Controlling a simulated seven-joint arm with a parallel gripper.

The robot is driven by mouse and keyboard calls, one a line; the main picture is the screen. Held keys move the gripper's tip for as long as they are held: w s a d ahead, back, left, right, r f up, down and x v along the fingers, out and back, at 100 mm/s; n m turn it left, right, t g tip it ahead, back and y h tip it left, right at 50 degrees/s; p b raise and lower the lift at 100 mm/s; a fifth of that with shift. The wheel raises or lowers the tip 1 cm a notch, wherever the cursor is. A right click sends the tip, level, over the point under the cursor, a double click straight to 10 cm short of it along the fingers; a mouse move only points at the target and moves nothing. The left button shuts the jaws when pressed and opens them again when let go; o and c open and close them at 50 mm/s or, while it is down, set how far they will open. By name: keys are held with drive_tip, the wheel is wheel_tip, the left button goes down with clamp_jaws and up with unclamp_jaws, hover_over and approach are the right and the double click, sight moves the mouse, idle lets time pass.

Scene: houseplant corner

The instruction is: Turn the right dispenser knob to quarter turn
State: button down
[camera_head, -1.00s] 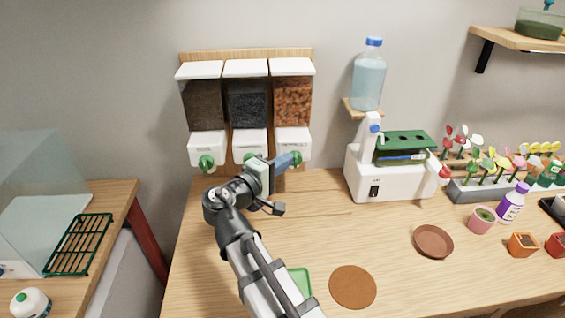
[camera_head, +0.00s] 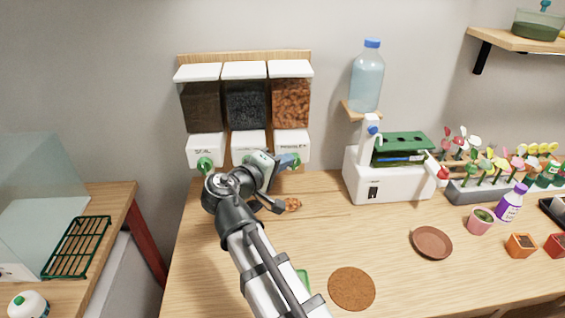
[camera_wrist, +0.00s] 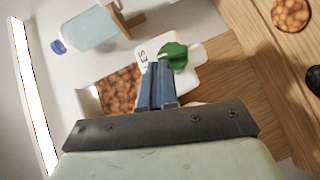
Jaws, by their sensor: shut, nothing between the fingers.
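The right dispenser (camera_head: 291,104) hangs on the wall and holds brown-orange chunks. Its white lower block (camera_head: 292,141) carries a green knob (camera_head: 297,161), partly hidden by my fingers in the head view. In the wrist view the green knob (camera_wrist: 174,53) shows just beyond my fingertips, beside the white block and its label. My gripper (camera_head: 287,161) is shut and empty. In the wrist view its blue fingers (camera_wrist: 159,68) are together at the knob's near edge; I cannot tell whether they touch it. The knob's exact angle is unclear.
A small brown heap (camera_head: 292,204) lies on the table below the right dispenser; it also shows in the wrist view (camera_wrist: 291,14). The left dispenser's knob (camera_head: 205,164) is visible. A white machine (camera_head: 388,178) and a water bottle (camera_head: 367,78) stand to the right.

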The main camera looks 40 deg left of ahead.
drive_tip(key=m+g, duration=0.1)
drive_tip(key=r+m+g+y, duration=0.1)
drive_tip(key=shift+w+d+g, duration=0.3)
drive_tip(key=shift+w+d, duration=0.1)
drive_tip(key=shift+w+d+r+m+g+y, duration=0.1)
drive_tip(key=shift+w+d+m+g+y, duration=0.1)
drive_tip(key=shift+m+g+y, duration=0.35)
drive_tip(key=shift+w+d+r+m+g+y, duration=0.1)
drive_tip(key=shift+w+d+m+g+y, duration=0.2)
drive_tip(key=shift+g, duration=0.35)
drive_tip(key=m+g+y, duration=0.1)
drive_tip(key=w+d+m+g+y, duration=0.1)
drive_tip(key=g, duration=0.1)
drive_tip(key=shift+w+d+f+m+g+y, duration=0.1)
drive_tip(key=shift+m+g+y, duration=0.2)
drive_tip(key=shift+m+y, duration=0.05)
drive_tip(key=shift+w+d+f, duration=0.1)
drive_tip(key=shift+w+d, duration=0.05)
idle(0.3)
wheel_tip(320, 180, up, 5)
hover_over(300, 159)
drive_tip(key=s+d, duration=0.2)
drive_tip(key=w+v, duration=0.1)
drive_tip(key=v, duration=0.9)
drive_tip(key=shift+d+r, duration=0.25)
drive_tip(key=shift+d, duration=0.1)
